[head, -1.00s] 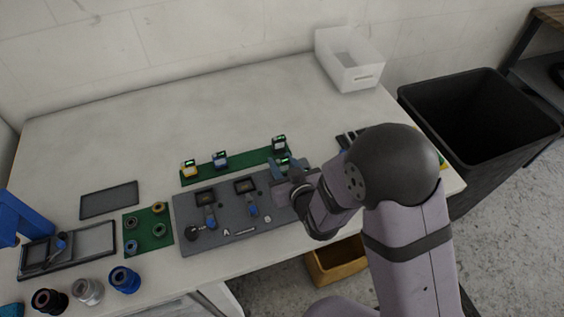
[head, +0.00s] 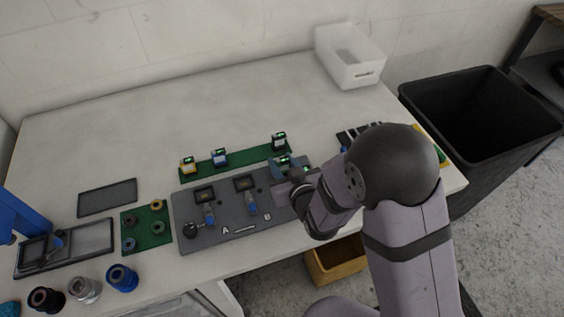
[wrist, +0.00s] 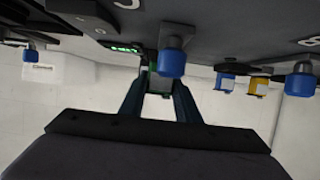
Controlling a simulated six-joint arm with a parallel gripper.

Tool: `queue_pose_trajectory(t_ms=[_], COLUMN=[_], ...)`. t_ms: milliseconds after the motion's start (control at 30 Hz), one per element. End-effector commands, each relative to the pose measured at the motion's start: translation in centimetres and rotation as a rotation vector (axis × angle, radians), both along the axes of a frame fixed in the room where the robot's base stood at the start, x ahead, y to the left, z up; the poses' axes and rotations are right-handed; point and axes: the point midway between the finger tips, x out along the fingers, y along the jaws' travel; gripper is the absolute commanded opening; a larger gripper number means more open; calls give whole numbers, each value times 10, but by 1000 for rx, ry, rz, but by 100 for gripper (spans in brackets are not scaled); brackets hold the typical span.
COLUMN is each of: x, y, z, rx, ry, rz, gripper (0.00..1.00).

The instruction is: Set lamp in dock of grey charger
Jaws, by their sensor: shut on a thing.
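My gripper (head: 284,168) is at the right end of the dark grey board, low over it. In the wrist view my gripper (wrist: 158,88) has its two dark blue fingers shut on the lamp, a small pale-grey piece (wrist: 160,83) that is mostly hidden between them. A green-lit display (head: 283,160) shows by the fingers in the head view. I cannot tell whether lamp and charger touch.
A yellow unit (head: 187,165) and a blue unit (head: 220,157) stand left on the green strip (head: 240,161). A white bin (head: 350,62) is at the back right. The table's back is clear.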

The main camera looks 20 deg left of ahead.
Motion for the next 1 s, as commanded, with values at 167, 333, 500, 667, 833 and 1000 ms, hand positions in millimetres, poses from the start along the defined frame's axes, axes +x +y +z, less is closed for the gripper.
queue_pose_trajectory(t_ms=[167, 333, 500, 667, 833, 1000], x=[0, 0, 0, -1, -8, -20], y=[0, 0, 0, -1, -8, -20], z=[-1, -1, -1, -1, 3, 10], rx=[-2, -2, -2, -2, -1, -1], ry=[2, 2, 2, 2, 1, 1], rz=[0, 0, 0, 0, 0, 0], gripper=[6, 51, 51, 51, 51, 51])
